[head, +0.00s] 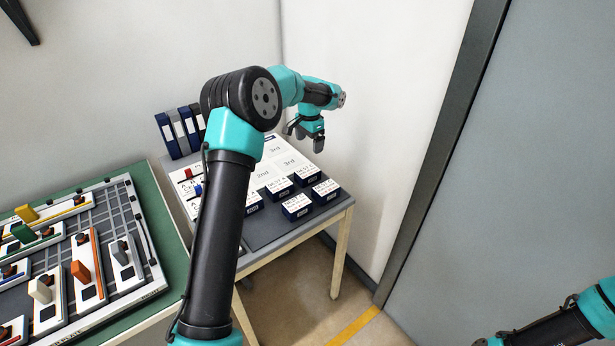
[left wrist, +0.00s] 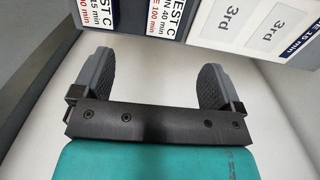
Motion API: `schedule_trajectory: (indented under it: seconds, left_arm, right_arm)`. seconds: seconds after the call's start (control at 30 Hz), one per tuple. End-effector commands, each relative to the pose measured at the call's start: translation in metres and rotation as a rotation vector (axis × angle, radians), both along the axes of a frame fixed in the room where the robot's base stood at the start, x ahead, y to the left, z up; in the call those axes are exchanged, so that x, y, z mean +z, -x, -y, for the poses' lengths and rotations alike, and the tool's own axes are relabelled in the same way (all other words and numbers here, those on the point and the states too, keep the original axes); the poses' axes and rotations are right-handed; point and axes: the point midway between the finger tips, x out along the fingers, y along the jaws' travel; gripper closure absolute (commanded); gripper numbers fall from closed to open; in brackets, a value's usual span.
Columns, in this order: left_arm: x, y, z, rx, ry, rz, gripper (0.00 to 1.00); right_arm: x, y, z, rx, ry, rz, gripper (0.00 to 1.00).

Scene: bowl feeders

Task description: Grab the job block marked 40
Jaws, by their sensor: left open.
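A white-topped block reading "40 min" and "100 min" (left wrist: 172,16) is cut off by the top edge of the left wrist view, between my finger directions. A similar block reading "15 min" (left wrist: 102,14) stands left of it. In the head view several navy blocks with white labels, such as the front one (head: 297,208), stand on the grey table; their numbers are too small to tell, so I cannot tell which is the 40. My left gripper (head: 303,138) is open and empty above the table's far right end, apart from the blocks; its fingers show in the left wrist view (left wrist: 155,70).
A sheet with "2nd" and "3rd" squares (head: 289,162) lies behind the blocks. Blue and white binders (head: 178,132) stand at the back left. A green table (head: 160,222) with a fixture board is at left. A wall is close to the right of my left gripper.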

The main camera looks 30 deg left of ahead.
Motion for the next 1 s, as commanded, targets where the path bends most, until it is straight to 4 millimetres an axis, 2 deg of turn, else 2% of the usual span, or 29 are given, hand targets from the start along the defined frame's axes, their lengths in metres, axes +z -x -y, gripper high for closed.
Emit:
schedule_trajectory:
  seconds: [0.4, 0.53, 0.7, 1.0]
  left_arm:
    - [-0.073, 0.0, -0.001, 0.001, 0.001, -0.004, 0.08]
    - [-0.091, 0.0, -0.001, 0.001, 0.001, -0.001, 0.08]
    - [-0.101, 0.0, -0.001, 0.0, 0.0, 0.001, 0.08]
    - [-0.102, 0.0, -0.001, 0.0, 0.0, 0.001, 0.08]
  right_arm:
    - [0.0, 0.0, 0.0, 0.0, 0.0, 0.0, 0.57]
    - [0.0, 0.0, 0.0, 0.0, 0.0, 0.0, 0.57]
    - [0.0, 0.0, 0.0, 0.0, 0.0, 0.0, 0.57]
    - [0.0, 0.0, 0.0, 0.0, 0.0, 0.0, 0.57]
